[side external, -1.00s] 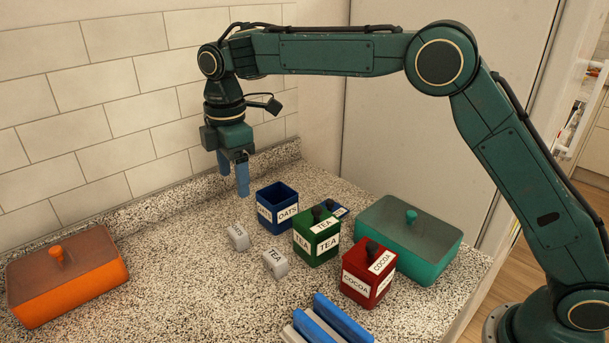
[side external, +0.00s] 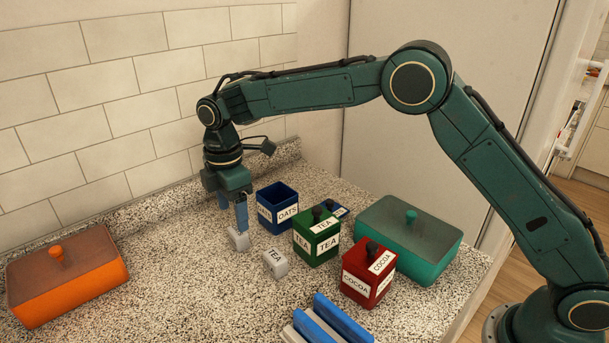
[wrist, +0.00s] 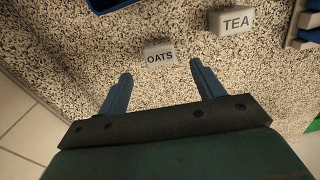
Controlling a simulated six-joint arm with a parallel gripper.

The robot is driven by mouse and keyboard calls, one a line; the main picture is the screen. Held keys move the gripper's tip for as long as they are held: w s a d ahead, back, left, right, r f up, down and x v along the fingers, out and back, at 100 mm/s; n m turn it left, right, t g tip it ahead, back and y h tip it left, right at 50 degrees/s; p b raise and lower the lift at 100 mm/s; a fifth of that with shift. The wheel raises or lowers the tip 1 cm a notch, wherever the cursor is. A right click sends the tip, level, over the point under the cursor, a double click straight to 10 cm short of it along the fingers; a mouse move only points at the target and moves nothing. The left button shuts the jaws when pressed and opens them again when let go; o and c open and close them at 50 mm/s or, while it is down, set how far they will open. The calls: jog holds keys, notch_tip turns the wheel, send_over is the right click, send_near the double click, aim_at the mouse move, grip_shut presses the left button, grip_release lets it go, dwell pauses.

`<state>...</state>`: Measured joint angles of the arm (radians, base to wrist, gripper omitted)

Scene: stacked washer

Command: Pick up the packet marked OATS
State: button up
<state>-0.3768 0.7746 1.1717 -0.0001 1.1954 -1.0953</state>
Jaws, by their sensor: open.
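The white packet marked OATS (wrist: 160,55) lies on the speckled counter, just beyond and between my fingertips in the wrist view. It also shows in the side view (side external: 238,240), partly hidden by my fingers. My gripper (side external: 241,228) points down, its blue fingers low at the packet. In the wrist view my gripper (wrist: 160,68) is open, with a clear gap between the fingers and nothing held. I cannot tell whether a finger touches the packet. A similar white packet marked TEA (side external: 275,263) lies nearby, also in the wrist view (wrist: 236,21).
An open blue OATS canister (side external: 277,208) stands close behind the packet, its lid (side external: 340,211) apart. Lidded green TEA (side external: 317,241) and red COCOA (side external: 369,274) canisters stand right. A teal box (side external: 410,238), an orange box (side external: 67,273) and a blue-and-white rack (side external: 326,322) surround clear counter.

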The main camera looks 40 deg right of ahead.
aim_at(235, 231)
jog(key=shift+f, duration=0.85)
jog(key=shift+f, duration=2.6)
jog(key=c, duration=1.1)
jog(key=shift+o, duration=0.2)
jog(key=shift+r, duration=0.15)
notch_tip(235, 231, up, 20)
